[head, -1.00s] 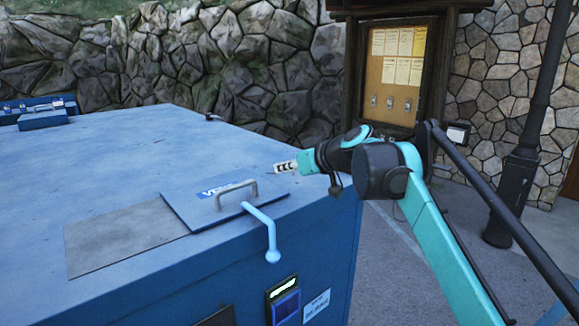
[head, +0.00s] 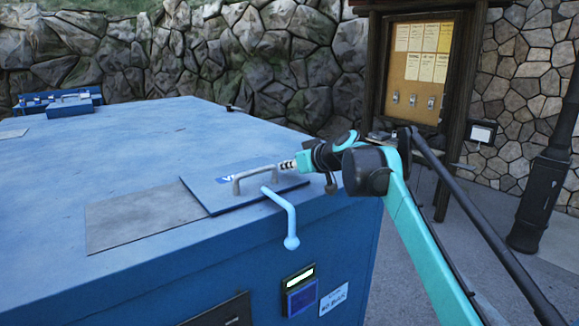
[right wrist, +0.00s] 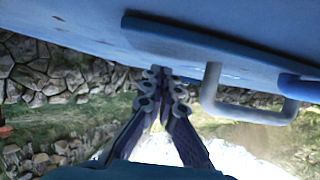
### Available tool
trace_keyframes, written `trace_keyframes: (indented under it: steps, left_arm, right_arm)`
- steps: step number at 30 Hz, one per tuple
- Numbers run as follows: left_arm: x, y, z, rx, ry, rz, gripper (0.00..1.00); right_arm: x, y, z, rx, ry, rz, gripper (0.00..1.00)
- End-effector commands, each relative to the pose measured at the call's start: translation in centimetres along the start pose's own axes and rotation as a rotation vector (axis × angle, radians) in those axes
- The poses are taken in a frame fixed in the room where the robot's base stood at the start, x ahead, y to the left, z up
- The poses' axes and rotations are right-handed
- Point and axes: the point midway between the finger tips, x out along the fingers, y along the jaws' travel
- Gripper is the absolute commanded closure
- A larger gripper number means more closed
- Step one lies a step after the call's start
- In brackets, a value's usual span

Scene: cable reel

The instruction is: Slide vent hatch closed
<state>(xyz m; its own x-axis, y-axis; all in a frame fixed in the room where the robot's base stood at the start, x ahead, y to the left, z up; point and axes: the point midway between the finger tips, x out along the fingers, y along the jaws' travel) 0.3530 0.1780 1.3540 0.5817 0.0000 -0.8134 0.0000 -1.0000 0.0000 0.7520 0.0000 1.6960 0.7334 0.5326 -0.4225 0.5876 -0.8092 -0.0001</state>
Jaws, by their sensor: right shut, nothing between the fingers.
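The vent hatch is a flat blue plate (head: 222,203) with a grey bar handle (head: 255,177), lying on top of the large blue box. In the head view my right gripper (head: 286,165) is at the handle's right end, just above the hatch's far right part. In the right wrist view the hatch edge (right wrist: 200,38) runs across the top and the handle (right wrist: 250,113) hangs to the right of the fingers (right wrist: 164,80). The fingers are shut and empty, with a gap between them and the handle. My left gripper is not in view.
A grey flat panel (head: 140,217) lies left of the hatch. The blue box top (head: 120,150) is mostly clear. A notice board (head: 415,80) stands behind.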

Motion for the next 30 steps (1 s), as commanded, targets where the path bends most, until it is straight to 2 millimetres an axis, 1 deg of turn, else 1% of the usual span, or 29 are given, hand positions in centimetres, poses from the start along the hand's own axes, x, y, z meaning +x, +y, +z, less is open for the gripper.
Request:
trace_keyframes:
  steps: [14, 30]
  left_arm:
    - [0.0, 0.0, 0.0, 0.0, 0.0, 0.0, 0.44]
    - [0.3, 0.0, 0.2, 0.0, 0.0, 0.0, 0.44]
  right_arm:
    - [0.0, -0.2, 0.0, 0.0, 0.0, -0.001, 1.0]
    - [0.0, -3.9, 0.0, -0.002, -0.001, -0.002, 1.0]
